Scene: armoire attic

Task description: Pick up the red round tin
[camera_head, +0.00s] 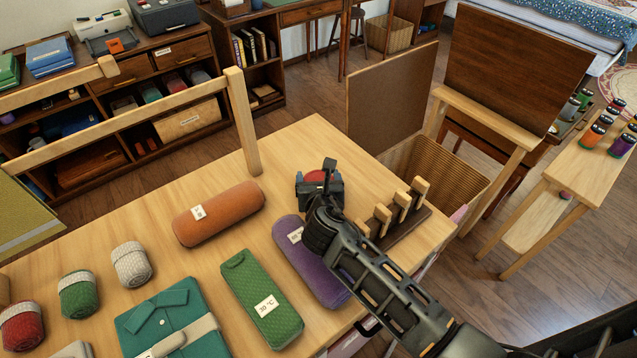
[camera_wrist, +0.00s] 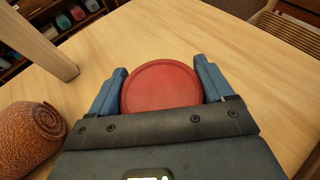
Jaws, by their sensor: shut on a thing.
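The red round tin (camera_wrist: 161,86) sits between the two fingers of my gripper (camera_wrist: 160,90) in the wrist view, its flat red lid facing the camera. The fingers touch it on its left and right sides, so my gripper is shut on it. In the head view a bit of the red tin (camera_head: 315,176) shows at my gripper (camera_head: 319,186), near the far part of the wooden table (camera_head: 315,140). The rest of the tin is hidden by my gripper. I cannot tell whether it still rests on the table.
An orange roll (camera_head: 218,213) lies left of my gripper, a purple case (camera_head: 291,236) beneath my arm, and a green case (camera_head: 262,300) nearer. A dark pegged rack (camera_head: 400,222) stands to the right. A wooden post (camera_head: 243,120) rises at the table's far edge.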

